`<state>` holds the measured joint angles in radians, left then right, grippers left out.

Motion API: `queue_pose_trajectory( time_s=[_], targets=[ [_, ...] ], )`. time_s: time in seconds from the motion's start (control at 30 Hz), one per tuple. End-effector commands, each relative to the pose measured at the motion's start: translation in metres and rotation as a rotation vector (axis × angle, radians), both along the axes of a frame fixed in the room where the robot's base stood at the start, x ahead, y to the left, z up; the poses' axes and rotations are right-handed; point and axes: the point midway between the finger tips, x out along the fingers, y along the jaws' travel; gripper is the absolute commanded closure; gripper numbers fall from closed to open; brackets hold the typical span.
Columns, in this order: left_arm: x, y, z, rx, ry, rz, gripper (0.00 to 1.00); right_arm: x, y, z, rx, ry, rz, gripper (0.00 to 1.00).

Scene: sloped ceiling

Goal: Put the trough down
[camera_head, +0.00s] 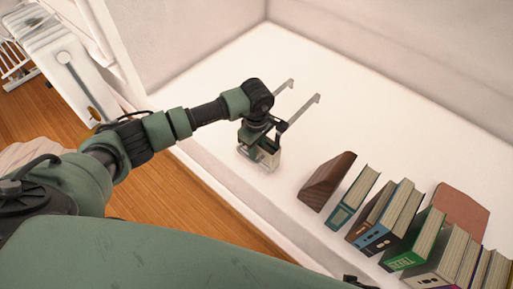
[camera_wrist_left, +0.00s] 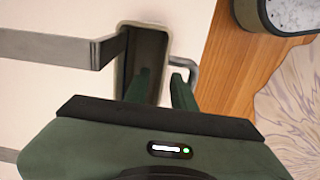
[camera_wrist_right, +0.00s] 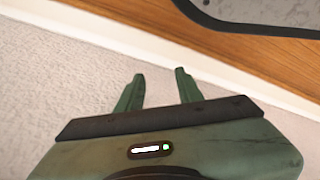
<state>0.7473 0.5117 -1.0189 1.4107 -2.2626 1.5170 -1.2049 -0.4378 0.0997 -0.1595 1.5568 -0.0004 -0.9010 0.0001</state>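The trough (camera_wrist_left: 142,50) is a narrow, pale-rimmed box with a dark inside and long grey metal straps. In the left wrist view, one finger of my left gripper (camera_wrist_left: 165,78) is inside it and the other is outside, closed on its right wall. In the head view the trough (camera_head: 268,159) is below my left gripper (camera_head: 262,140), low over the white surface, with its two hooked straps pointing up and right. I cannot tell if its base touches the surface.
The white surface (camera_head: 330,110) is clear behind and left of the trough. A brown wooden wedge (camera_head: 327,181) and a row of several books (camera_head: 400,215) stand to its right. White walls border the back. Wooden floor (camera_head: 160,200) lies beyond the front edge.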

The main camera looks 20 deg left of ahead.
Motion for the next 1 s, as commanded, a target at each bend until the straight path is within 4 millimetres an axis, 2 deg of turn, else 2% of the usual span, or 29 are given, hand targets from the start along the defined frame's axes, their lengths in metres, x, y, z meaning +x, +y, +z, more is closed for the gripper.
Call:
queue_pose_trajectory(
  time_s=[0.27,0.4,0.7,0.9,1.0],
  targets=[
    [0.000,0.000,0.002,0.000,0.000,0.000,0.75,-0.001,0.000,0.001,0.000,-0.002,0.000,0.64],
    [0.002,0.000,0.025,-0.001,-0.005,-0.001,0.75,-0.016,-0.002,-0.014,-0.003,0.024,0.002,0.64],
    [0.001,0.000,0.090,0.000,-0.004,0.000,0.75,-0.026,-0.003,-0.030,-0.003,0.030,0.005,0.64],
    [0.001,0.001,0.116,0.000,-0.002,0.001,0.75,-0.029,-0.004,-0.035,-0.004,0.031,0.005,0.64],
    [0.000,0.001,0.121,0.000,-0.001,0.001,0.75,-0.030,-0.004,-0.036,-0.004,0.033,0.006,0.64]
  ],
)
